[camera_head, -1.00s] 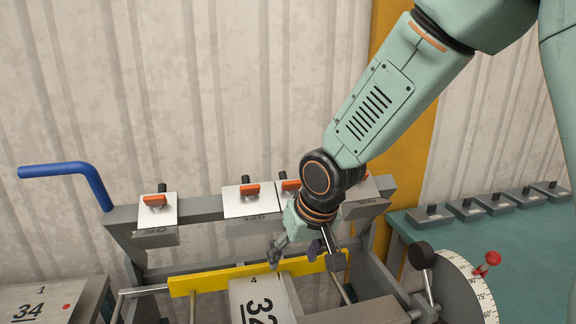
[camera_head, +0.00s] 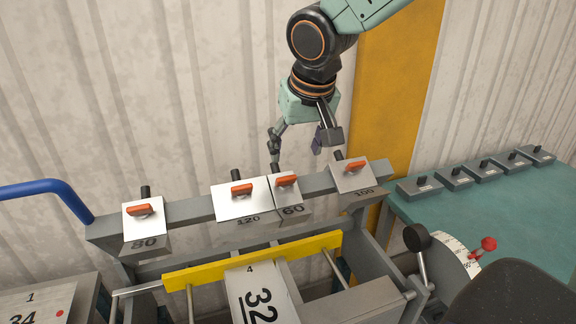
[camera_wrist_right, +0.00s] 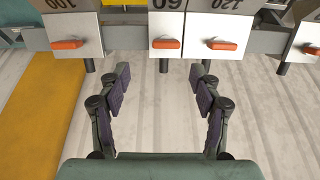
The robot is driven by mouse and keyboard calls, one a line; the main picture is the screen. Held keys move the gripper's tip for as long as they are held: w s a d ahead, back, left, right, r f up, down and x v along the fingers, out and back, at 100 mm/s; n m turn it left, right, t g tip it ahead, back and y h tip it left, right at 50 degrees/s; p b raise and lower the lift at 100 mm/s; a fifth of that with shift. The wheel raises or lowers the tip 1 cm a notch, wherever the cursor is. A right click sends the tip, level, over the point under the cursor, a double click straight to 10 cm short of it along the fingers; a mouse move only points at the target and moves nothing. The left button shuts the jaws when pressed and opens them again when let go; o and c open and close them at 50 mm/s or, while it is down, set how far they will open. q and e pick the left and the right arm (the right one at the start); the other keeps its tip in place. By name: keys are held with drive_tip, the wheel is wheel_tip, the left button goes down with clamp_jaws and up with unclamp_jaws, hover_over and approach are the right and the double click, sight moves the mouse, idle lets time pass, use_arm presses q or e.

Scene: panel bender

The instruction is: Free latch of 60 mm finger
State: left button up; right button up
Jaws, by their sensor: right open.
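The 60 mm finger (camera_head: 290,201) is a narrow block marked 60 on the bender's grey beam, between the fingers marked 120 (camera_head: 243,205) and 100 (camera_head: 358,180). Its orange latch (camera_head: 287,180) lies across its top, with a dark peg behind. In the right wrist view the 60 finger (camera_wrist_right: 166,22) and its latch (camera_wrist_right: 165,43) are ahead, upside down. My right gripper (camera_head: 298,152) is open and empty, above and behind the beam. In the wrist view its fingertips (camera_wrist_right: 160,72) are spread on either side of the 60 finger's peg, apart from the latch. My left gripper is out of view.
The 80 finger (camera_head: 144,227) sits at the left of the beam. A yellow bar (camera_head: 250,262) and a plate marked 32 (camera_head: 258,296) are in front. A blue handle (camera_head: 45,187) juts out left. Spare blocks lie on the teal table (camera_head: 440,220).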

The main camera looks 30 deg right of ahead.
sight(287, 179)
drive_tip(key=b+x, duration=0.2)
drive_tip(key=x, duration=0.5)
drive_tip(key=shift+a+f, duration=0.1)
drive_tip(key=shift+f, duration=0.15)
drive_tip(key=shift+w+a+f, duration=0.1)
drive_tip(key=shift+a+f, duration=0.05)
drive_tip(key=shift+w+a, duration=0.2)
drive_tip(key=shift+a, duration=0.4)
drive_tip(key=shift+s, duration=0.1)
drive_tip(key=shift+c, duration=0.8)
drive_tip(key=shift+s+d, duration=0.15)
drive_tip(key=shift+d, duration=0.4)
drive_tip(key=c, duration=0.3)
drive_tip(key=shift+c, duration=0.8)
drive_tip(key=shift+a, duration=0.35)
drive_tip(key=c, duration=0.3)
drive_tip(key=shift+d, duration=0.2)
drive_tip(key=shift+c, duration=1.1)
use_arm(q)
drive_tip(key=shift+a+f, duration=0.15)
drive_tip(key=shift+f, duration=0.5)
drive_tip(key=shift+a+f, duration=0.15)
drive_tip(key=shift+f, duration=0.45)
use_arm(e)
drive_tip(key=shift+a, duration=0.1)
